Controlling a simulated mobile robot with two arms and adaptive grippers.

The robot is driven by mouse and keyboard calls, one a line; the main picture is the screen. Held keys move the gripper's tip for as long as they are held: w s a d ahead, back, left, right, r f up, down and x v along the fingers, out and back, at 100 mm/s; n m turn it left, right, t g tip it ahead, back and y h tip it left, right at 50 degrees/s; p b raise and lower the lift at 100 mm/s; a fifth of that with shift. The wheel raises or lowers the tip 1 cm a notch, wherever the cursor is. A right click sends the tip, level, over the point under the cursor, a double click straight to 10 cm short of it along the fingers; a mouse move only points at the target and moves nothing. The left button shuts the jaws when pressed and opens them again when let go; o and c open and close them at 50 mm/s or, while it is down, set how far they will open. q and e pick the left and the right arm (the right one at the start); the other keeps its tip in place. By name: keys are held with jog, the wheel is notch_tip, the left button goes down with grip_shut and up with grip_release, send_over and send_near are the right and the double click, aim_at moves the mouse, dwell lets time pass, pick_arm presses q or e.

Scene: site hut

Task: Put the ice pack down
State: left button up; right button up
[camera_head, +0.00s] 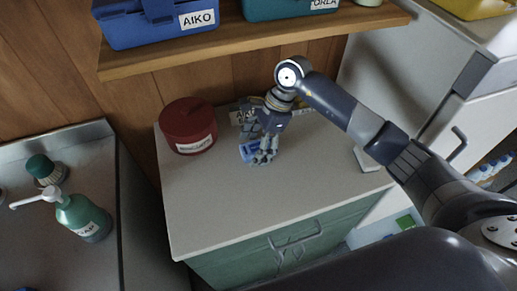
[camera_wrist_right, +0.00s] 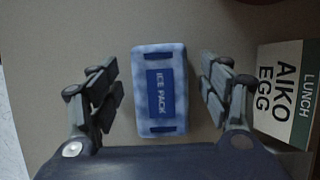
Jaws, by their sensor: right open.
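The ice pack (camera_wrist_right: 160,90) is a small blue slab with a dark blue label reading "ICE PACK". In the right wrist view it lies flat on the pale cabinet top, between the open fingers, with a gap on each side. My right gripper (camera_head: 262,157) is open, low over the cabinet top (camera_head: 230,205) in the head view; it also shows in the wrist view (camera_wrist_right: 160,92). In the head view part of the blue ice pack (camera_head: 247,151) shows beside the fingers. My left gripper is not in view.
A "LUNCH AIKO EGG" box (camera_wrist_right: 285,95) stands close to the right of the gripper in the wrist view. A dark red tub (camera_head: 188,125) stands left on the cabinet. A wooden shelf (camera_head: 250,44) with labelled boxes hangs above. The cabinet's front area is clear.

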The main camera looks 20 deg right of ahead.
jog(key=c, duration=1.3)
